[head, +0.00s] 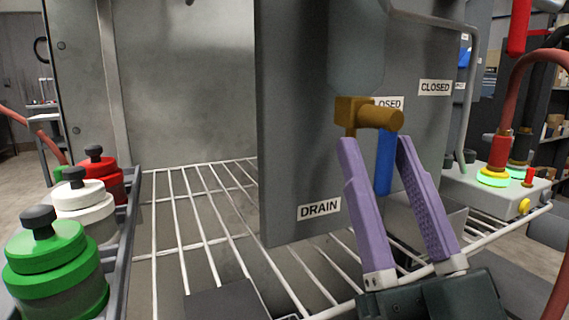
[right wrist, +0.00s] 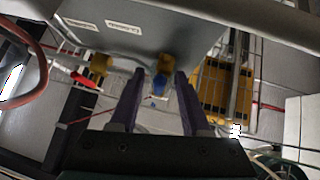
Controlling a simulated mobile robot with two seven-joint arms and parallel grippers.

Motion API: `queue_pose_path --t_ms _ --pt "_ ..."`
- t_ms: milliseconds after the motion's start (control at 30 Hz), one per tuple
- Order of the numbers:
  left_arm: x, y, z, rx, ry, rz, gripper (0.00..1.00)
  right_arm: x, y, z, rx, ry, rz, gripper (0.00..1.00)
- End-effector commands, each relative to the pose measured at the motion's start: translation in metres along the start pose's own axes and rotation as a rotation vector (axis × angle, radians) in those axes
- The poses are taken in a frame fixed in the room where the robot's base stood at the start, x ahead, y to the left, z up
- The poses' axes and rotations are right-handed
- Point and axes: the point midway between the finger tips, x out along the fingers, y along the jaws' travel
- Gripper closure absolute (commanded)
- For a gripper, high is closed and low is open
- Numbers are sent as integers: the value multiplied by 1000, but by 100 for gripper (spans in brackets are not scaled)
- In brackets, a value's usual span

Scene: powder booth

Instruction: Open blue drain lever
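The blue drain lever (head: 384,163) hangs straight down from a brass valve (head: 368,113) on the grey booth panel (head: 300,120), above and right of the "DRAIN" label (head: 319,209). My right gripper (head: 376,142) is open, its two purple fingers on either side of the lever in the head view. In the right wrist view the lever (right wrist: 160,84) and its brass fitting (right wrist: 166,62) show between the open fingertips. I cannot tell whether a finger touches the lever. My left gripper is not in view.
Green (head: 55,265), white (head: 85,208) and red (head: 103,178) lidded pots stand in a rack at left. A wire grate (head: 210,205) spans the booth floor. A control box (head: 500,190) with lit buttons and a red hose (head: 535,70) are at right.

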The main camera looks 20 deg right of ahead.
Motion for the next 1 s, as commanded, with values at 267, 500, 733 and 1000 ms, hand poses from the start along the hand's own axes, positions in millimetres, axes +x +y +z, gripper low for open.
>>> queue_pose_path --t_ms 267,500,733,1000 --pt "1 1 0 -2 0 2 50 -4 0 0 -1 2 0 53" --pt "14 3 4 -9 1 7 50 -46 0 3 -2 -4 -1 53" --pt "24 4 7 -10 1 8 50 -87 0 2 -1 -1 0 53" --pt "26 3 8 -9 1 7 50 -100 0 0 0 1 0 53"
